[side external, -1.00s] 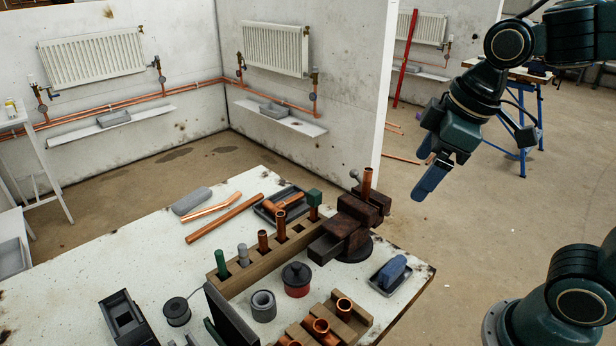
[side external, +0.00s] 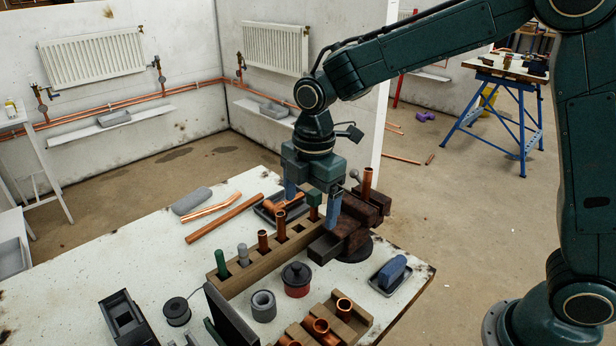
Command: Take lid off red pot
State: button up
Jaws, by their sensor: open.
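The red pot (side external: 297,291) stands upright on the white bench, at the lower middle of the side external view. Its dark lid (side external: 296,273), with a small knob on top, sits on it. My gripper (side external: 311,204) points down above the far part of the bench, behind the pot and higher than it. Its two blue fingers are apart, with the copper pipe pieces and a dark green-topped tool behind or between them. I cannot tell the exact depth. The gripper does not touch the pot or lid.
A dark vise (side external: 345,235) holding a copper pipe stands right of the gripper. A wooden rack (side external: 240,272) with upright tools lies behind the pot. A grey ring (side external: 263,305) is left of it, a wooden block with copper fittings (side external: 338,322) in front, and a blue-handled brush (side external: 391,272) at right.

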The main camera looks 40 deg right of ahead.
aim_at(297, 265)
jog(key=f, duration=0.1)
jog(key=w+a+f+n, duration=0.2)
jog(key=shift+f+g, duration=0.25)
jog(key=shift+g, duration=0.05)
jog(key=shift+f, duration=0.1)
jog(key=shift+f, duration=4.2)
jog(key=shift+f, duration=2.6)
jog(key=c, duration=1)
